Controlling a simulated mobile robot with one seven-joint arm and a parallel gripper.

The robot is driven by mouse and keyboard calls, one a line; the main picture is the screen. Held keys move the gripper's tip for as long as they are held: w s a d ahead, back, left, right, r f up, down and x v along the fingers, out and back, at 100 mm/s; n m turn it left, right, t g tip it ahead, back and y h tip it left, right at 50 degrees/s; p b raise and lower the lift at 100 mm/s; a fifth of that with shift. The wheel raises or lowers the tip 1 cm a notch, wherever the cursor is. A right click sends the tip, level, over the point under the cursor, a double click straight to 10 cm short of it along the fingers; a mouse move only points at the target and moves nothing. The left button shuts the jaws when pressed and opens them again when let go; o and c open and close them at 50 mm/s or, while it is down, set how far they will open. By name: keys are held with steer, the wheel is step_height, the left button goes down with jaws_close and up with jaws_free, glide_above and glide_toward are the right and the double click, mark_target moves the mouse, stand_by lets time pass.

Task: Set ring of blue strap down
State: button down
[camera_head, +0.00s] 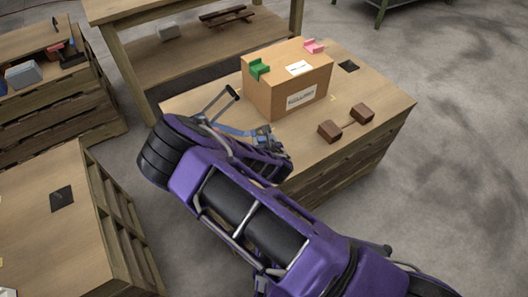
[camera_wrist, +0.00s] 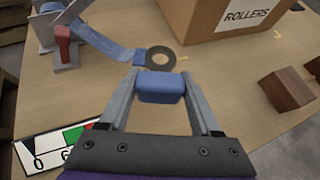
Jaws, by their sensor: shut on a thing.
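In the wrist view, my gripper (camera_wrist: 160,82) is shut on a blue block-like piece (camera_wrist: 161,90), pinched between its two fingertips. A dark grey ring (camera_wrist: 149,61) is just beyond the fingertips, at the end of the blue strap (camera_wrist: 110,45). The held blue piece appears to adjoin the ring. The strap runs from the ring to the upper left, toward a grey metal fixture with a red part (camera_wrist: 64,45). In the head view, the blue strap (camera_head: 236,131) shows beside my arm; my arm hides most of the gripper. I cannot tell whether the ring touches the table.
A cardboard box labelled ROLLERS (camera_head: 287,84) stands behind, with green (camera_head: 259,69) and pink (camera_head: 313,46) pieces on top. Two brown blocks (camera_head: 330,131) (camera_head: 362,113) lie to the right on the wooden tabletop (camera_head: 385,100). A marked scale plate (camera_wrist: 60,143) lies at the wrist view's lower left.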

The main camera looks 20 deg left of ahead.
steer(key=shift+f+b, duration=0.5)
steer(key=shift+f, duration=2.8)
steer(key=shift+f, duration=0.1)
steer(key=shift+f, duration=0.15)
steer(key=shift+c, duration=0.4)
jaws_free()
steer(key=shift+r, duration=0.2)
steer(key=shift+s+d+r, duration=0.1)
steer(key=shift+s+r, duration=0.05)
steer(key=shift+r, duration=0.05)
steer(key=p+v, duration=0.1)
steer(key=v, duration=1)
steer(key=shift+s+d+r+p, duration=0.15)
steer(key=shift+s+p, duration=0.05)
steer(key=shift+p, duration=0.2)
